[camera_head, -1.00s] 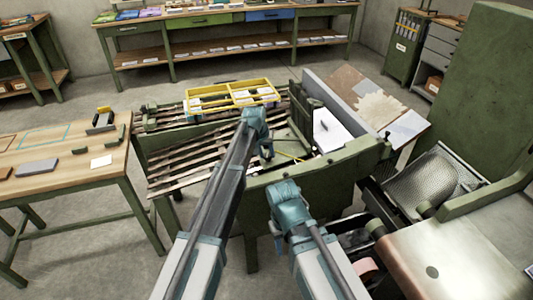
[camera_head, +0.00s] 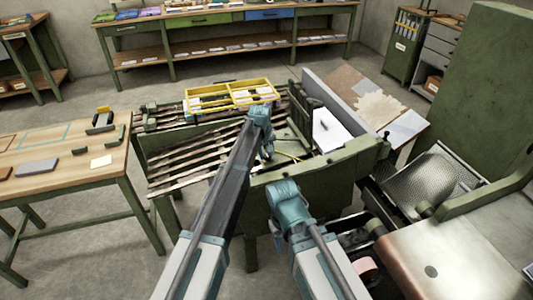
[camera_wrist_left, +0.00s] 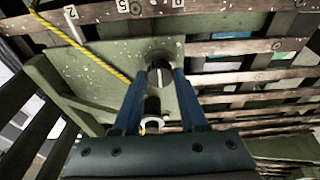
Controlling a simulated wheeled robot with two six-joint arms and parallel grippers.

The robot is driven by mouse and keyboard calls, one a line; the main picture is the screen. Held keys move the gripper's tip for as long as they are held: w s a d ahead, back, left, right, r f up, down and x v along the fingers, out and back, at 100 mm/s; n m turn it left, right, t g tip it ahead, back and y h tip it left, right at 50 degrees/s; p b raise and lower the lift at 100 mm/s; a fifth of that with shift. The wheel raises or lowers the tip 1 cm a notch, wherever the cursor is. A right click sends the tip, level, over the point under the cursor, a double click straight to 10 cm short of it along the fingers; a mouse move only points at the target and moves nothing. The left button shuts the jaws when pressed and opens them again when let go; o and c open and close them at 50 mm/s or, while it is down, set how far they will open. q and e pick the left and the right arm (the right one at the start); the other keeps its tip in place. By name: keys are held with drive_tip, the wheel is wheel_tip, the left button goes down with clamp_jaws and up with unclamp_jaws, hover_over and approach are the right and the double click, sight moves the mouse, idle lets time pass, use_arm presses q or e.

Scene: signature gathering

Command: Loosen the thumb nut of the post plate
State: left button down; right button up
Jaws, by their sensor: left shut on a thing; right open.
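In the left wrist view the green post plate (camera_wrist_left: 105,78) lies in front of the slats, with a round dark thumb nut (camera_wrist_left: 159,77) on it. My left gripper (camera_wrist_left: 162,75) is shut on the nut, one blue finger on each side. In the head view my left gripper (camera_head: 268,152) reaches down at the slatted machine bed, and my wrist hides the nut and most of the plate. My right gripper (camera_head: 278,243) is open and apart, low in front of the green machine panel; its fingers are small and partly hidden.
A yellow frame (camera_head: 232,95) lies across the slats beyond my left gripper. A green machine panel (camera_head: 325,180) stands right of my left arm. A wooden table (camera_head: 50,160) stands at the left.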

sight(266, 157)
use_arm(q)
drive_tip(key=shift+c, duration=2.2)
unclamp_jaws()
drive_tip(key=shift+r, duration=0.15)
drive_tip(key=shift+s+r+p, duration=0.15)
drive_tip(key=shift+r+p, duration=0.4)
drive_tip(key=shift+p, duration=0.15)
drive_tip(key=shift+p+v, duration=0.95)
drive_tip(key=shift+v, duration=0.05)
drive_tip(key=s+a, duration=0.1)
drive_tip(key=s, duration=0.2)
drive_tip(key=s+a, duration=0.1)
drive_tip(key=s, duration=0.3)
drive_tip(key=s+a, duration=0.2)
drive_tip(key=s, duration=0.2)
drive_tip(key=shift+s+f, duration=0.15)
drive_tip(key=shift+f, duration=0.05)
drive_tip(key=shift+s, duration=0.1)
